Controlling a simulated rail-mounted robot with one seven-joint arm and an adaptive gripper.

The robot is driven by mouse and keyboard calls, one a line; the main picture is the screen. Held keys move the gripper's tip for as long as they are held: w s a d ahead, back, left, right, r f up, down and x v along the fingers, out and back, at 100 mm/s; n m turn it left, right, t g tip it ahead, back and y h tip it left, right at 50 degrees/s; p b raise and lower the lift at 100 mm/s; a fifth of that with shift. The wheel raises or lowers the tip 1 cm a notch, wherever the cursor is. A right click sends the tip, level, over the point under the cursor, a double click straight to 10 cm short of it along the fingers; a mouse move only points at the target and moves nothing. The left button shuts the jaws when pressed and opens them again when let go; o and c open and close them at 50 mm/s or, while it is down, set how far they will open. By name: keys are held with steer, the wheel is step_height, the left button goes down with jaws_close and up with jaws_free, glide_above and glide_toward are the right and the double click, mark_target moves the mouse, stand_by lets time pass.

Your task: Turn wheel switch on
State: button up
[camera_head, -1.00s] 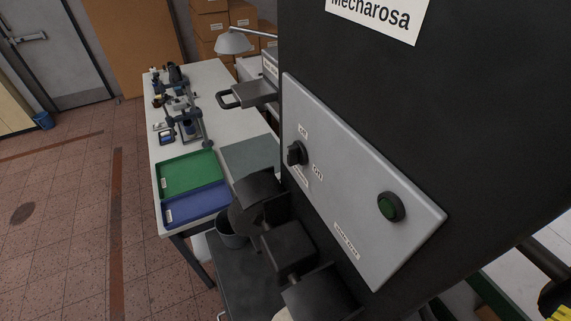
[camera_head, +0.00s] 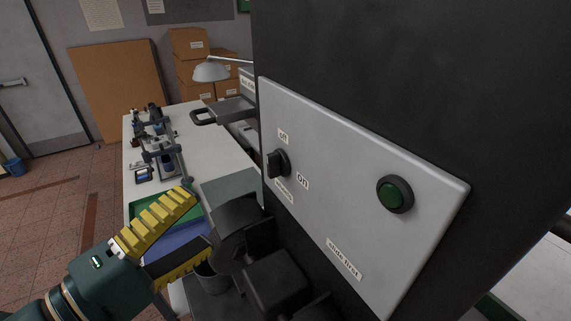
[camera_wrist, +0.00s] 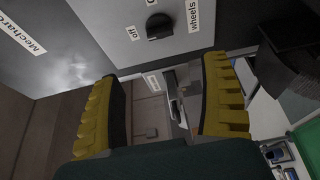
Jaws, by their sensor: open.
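The wheel switch (camera_head: 278,162) is a black rotary knob on the light grey control panel (camera_head: 345,170). An "off" label (camera_head: 283,135) is above it and an "on" label (camera_head: 302,181) is to its lower right. I cannot tell exactly which label the knob points to. The knob also shows at the top of the wrist view (camera_wrist: 158,27), near a "wheels" label (camera_wrist: 193,15). My gripper (camera_head: 203,220), with yellow ribbed fingers, is open and empty at the lower left of the knob, apart from it. The fingers also show wide apart in the wrist view (camera_wrist: 166,70).
A green button (camera_head: 394,194) is on the panel's right side. Dark wheel machinery (camera_head: 265,270) juts out below the panel, close to my gripper. A white table (camera_head: 205,140) with trays and tools stands behind. Boxes (camera_head: 190,60) are stacked at the back.

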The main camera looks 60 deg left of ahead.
mark_target(269, 169)
steer(key=p+x, duration=0.2)
steer(key=x, duration=1.4)
steer(key=shift+w+a+p, duration=0.1)
steer(key=shift+a+p, duration=0.05)
steer(key=shift+p, duration=0.2)
steer(key=shift+c, duration=0.4)
steer(key=c, duration=1.1)
